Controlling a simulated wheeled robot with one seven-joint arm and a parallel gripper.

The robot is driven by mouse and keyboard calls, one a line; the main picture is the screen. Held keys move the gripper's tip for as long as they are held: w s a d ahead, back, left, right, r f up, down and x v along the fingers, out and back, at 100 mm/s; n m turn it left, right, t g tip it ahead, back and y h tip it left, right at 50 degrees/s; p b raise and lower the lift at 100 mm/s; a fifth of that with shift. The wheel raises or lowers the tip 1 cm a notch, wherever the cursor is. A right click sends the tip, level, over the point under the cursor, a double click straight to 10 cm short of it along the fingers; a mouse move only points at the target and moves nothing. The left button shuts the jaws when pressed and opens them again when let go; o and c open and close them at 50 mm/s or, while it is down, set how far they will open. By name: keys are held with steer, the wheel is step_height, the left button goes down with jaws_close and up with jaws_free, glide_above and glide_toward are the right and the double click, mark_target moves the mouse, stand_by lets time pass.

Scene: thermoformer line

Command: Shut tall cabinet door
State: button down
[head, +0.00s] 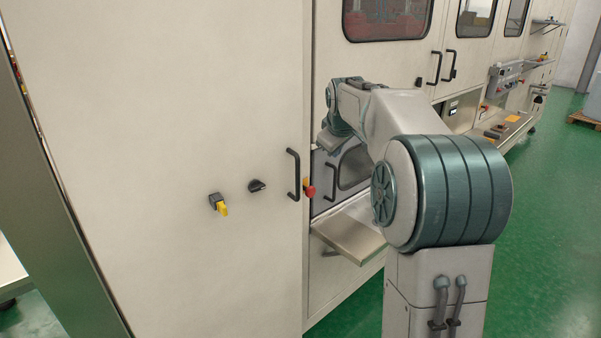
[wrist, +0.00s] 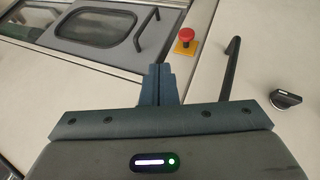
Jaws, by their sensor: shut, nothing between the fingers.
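The tall cabinet door (head: 150,120) is the large beige panel filling the left of the head view. It carries a black vertical bar handle (head: 293,174) near its right edge; the handle also shows in the wrist view (wrist: 231,65), right of my fingers. From these views I cannot tell whether the door is fully flush with its frame. My gripper (wrist: 158,72) is shut and empty, its dark fingertips together, left of the handle and apart from it. In the head view my wrist hides the fingers.
A red emergency stop button (wrist: 187,35) on a yellow plate sits beside the handle. A metal shelf (head: 350,232) juts out right of the door. Green floor (head: 545,230) is clear at right.

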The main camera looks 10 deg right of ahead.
steer(key=r, duration=0.1)
steer(key=d+r, duration=0.1)
steer(key=s+r, duration=0.1)
steer(key=shift+s+d+r, duration=0.1)
steer(key=shift+d+r, duration=0.15)
steer(key=shift+r, duration=0.05)
